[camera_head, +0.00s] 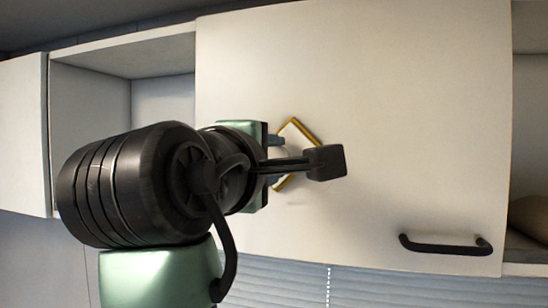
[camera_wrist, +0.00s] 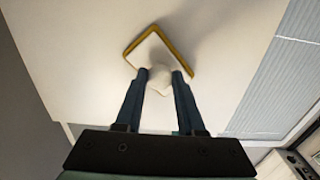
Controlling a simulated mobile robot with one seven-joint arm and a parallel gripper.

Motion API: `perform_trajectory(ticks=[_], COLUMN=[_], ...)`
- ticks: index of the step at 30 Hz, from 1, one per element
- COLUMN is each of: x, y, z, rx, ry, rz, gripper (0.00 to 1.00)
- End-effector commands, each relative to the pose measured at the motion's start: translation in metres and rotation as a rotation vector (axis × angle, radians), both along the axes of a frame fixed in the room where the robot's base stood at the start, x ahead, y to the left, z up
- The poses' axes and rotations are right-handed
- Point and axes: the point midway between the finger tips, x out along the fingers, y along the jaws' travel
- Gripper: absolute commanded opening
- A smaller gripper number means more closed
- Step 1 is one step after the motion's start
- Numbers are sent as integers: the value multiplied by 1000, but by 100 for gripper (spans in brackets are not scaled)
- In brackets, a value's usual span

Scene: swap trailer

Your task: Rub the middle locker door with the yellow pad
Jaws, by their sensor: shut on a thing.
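The middle locker door (camera_head: 410,110) is a large cream panel, closed, with a black bar handle (camera_head: 445,245) at its lower right. It also fills much of the wrist view (camera_wrist: 75,60). The pad (camera_head: 297,132) has a yellow edge and a pale back, and it is turned like a diamond in front of the door's left part. In the wrist view the pad (camera_wrist: 148,47) lies along the door; whether it touches is hard to tell. My gripper (camera_wrist: 160,76) is shut on the pad's white knob. In the head view my arm and wrist hide part of the pad.
An open locker (camera_head: 90,105) is left of the door, with a pale door (camera_head: 23,135) beyond it. Another open locker at right holds a brownish object (camera_head: 530,217). Window blinds (camera_head: 370,288) hang below. The door's middle and right are clear apart from the handle.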

Motion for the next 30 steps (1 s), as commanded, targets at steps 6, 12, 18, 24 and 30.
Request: perform_trajectory(ticks=[6, 12, 18, 24, 30], x=[-4, -8, -10, -16, -20], y=[-21, -35, -42, -59, -69], z=[0, 0, -1, -1, -1], rx=[2, 3, 4, 3, 3], ry=[0, 1, 2, 1, 2], rz=[-7, -7, -9, -11, -9], gripper=[0, 0, 0, 0, 0])
